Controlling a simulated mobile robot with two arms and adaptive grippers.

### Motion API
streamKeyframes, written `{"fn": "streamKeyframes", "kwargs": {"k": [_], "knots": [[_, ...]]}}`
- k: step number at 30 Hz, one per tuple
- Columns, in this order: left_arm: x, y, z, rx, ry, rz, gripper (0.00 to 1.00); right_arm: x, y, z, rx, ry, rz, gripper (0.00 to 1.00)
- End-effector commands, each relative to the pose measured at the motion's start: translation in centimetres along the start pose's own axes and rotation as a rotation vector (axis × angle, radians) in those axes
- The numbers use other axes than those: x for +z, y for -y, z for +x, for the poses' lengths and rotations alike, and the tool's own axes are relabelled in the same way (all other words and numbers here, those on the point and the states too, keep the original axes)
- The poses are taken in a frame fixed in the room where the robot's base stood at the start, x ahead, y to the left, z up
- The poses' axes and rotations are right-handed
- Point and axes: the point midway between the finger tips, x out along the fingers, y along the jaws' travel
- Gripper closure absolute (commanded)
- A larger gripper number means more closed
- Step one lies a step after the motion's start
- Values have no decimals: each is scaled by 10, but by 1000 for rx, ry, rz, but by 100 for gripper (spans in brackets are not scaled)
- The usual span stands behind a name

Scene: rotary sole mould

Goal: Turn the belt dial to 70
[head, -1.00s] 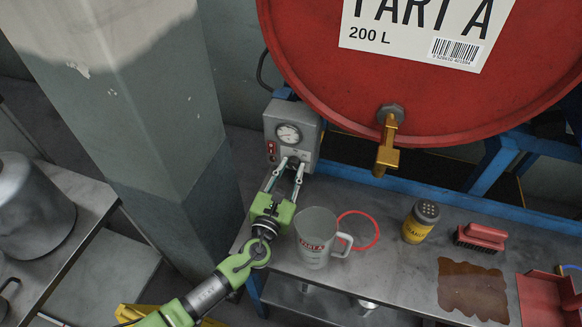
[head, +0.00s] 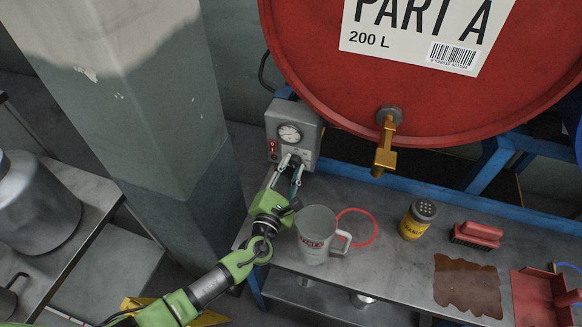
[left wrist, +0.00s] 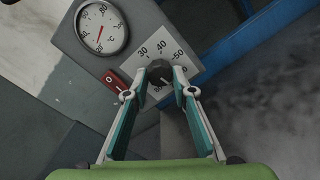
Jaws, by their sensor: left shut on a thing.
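The grey control box (head: 306,117) stands at the left end of the bench, below the red drum. The belt dial is a dark round knob (left wrist: 159,71) on a white scale plate (left wrist: 184,63) in the left wrist view. I read 30, 40 and 50 there; other marks are partly hidden by the fingers. My left gripper (head: 291,164) reaches the lower front of the box. In the left wrist view its two fingertips (left wrist: 159,86) are closed on the knob from both sides. The knob's setting is hard to read. My right gripper is not in view.
A round temperature gauge (left wrist: 101,27) and a red switch (left wrist: 115,81) sit beside the dial. A grey mug (head: 315,240) stands close to my left wrist. A yellow shaker (head: 417,221), red brush (head: 476,235) and brown spill (head: 467,287) lie further right. The drum's brass tap (head: 385,150) overhangs the bench.

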Motion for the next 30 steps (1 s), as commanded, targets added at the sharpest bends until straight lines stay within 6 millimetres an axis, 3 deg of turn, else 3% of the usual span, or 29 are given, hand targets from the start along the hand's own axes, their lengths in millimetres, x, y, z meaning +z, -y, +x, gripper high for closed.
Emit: {"fn": "streamKeyframes", "kwargs": {"k": [9,10,11,12,23,30], "knots": [[-1,1,0,-2,-2,0,97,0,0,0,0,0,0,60],[-1,1,0,-2,-2,0,68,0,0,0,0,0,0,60],[-1,1,0,-2,-1,0,60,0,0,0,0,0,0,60],[-1,1,0,-2,-1,0,59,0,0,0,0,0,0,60],[-1,0,-3,-1,-1,-1,59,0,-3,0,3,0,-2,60],[-2,2,-41,-4,-2,-2,59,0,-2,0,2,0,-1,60]]}}
